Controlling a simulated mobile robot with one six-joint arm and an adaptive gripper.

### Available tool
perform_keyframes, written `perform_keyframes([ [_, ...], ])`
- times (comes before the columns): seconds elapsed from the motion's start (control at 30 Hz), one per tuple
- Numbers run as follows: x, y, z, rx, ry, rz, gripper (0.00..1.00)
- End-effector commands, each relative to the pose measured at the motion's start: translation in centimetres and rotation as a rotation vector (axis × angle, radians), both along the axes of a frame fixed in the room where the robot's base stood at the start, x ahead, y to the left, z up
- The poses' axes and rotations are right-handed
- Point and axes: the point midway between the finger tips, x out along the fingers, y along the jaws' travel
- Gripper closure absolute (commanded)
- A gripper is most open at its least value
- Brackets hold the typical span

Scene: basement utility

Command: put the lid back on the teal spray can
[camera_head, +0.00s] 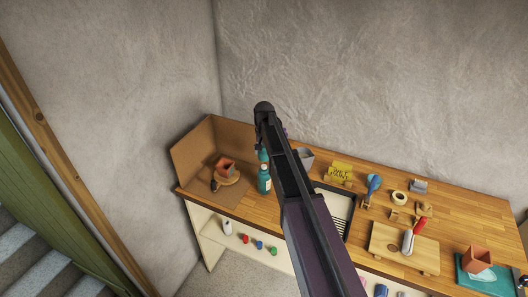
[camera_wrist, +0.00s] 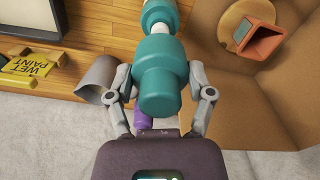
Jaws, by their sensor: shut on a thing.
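My gripper (camera_wrist: 162,88) is shut on a teal lid (camera_wrist: 162,95), one finger on each side. In the head view the teal spray can (camera_head: 264,182) stands upright on the wooden bench, and the lid shows just above it (camera_head: 263,155), below my gripper. In the wrist view the can, teal with a white band (camera_wrist: 159,28), runs on behind the lid, roughly in line with it. The lid hides the can's top, so I cannot tell whether the two touch.
A brown corner panel (camera_head: 190,160) and a reddish box (camera_head: 226,167) on a round board are left of the can. A grey cup (camera_head: 305,157), a purple item (camera_wrist: 144,117) and a yellow wet paint sign (camera_head: 340,171) stand nearby. Several tools lie farther right.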

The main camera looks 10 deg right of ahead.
Motion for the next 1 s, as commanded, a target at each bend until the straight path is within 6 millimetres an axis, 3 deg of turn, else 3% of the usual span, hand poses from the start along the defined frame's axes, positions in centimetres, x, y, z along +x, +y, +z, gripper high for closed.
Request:
perform_keyframes([
  [0.7,0.0,0.1,-4.8,0.000,0.000,0.001,0.57],
  [1.0,0.0,0.1,-6.0,0.000,0.000,0.002,0.57],
])
